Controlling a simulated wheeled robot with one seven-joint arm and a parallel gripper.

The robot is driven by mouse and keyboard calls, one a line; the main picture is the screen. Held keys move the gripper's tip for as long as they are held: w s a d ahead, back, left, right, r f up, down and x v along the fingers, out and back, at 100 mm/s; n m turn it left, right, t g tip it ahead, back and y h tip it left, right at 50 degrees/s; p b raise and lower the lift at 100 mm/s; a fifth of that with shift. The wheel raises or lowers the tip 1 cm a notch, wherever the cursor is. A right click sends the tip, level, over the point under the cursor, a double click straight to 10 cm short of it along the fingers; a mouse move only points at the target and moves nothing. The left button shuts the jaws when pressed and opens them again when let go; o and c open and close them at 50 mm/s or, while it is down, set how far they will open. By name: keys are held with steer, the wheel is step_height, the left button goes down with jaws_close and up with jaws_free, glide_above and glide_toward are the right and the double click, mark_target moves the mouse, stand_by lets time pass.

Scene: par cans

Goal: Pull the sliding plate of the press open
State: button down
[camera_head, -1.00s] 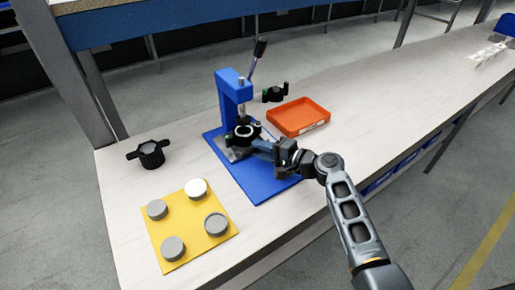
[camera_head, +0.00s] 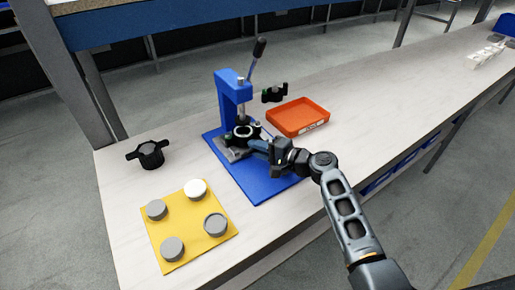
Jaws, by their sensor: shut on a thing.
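The blue press (camera_head: 232,92) stands on a blue base plate (camera_head: 268,188) on the bench, its lever (camera_head: 256,58) tilted up to the right. The sliding plate (camera_head: 233,153) is grey and sits low in front of the press column. A dark ring-shaped holder (camera_head: 243,133) sits on it. My gripper (camera_head: 259,146) reaches in from the right, low over the base plate, and is shut at the front edge of the sliding plate. The fingers hide the exact spot that they hold.
An orange tray (camera_head: 298,117) lies right of the press, near a black-handled part (camera_head: 274,92). Another black-handled part (camera_head: 151,154) lies to the left. A yellow board (camera_head: 188,246) with several round pieces is at the front left. White items (camera_head: 485,56) are at the far right.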

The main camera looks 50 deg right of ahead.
steer(key=shift+s, duration=0.1)
steer(key=s+a, duration=0.1)
steer(key=s, duration=0.2)
steer(key=s+a, duration=0.1)
steer(key=s, duration=0.2)
steer(key=s+a, duration=0.1)
steer(key=s, duration=0.3)
steer(key=shift+p, duration=0.35)
steer(key=c, duration=1.4)
jaws_free()
steer(key=shift+c, duration=0.2)
steer(key=shift+b+v, duration=0.3)
steer(key=shift+v, duration=3.55)
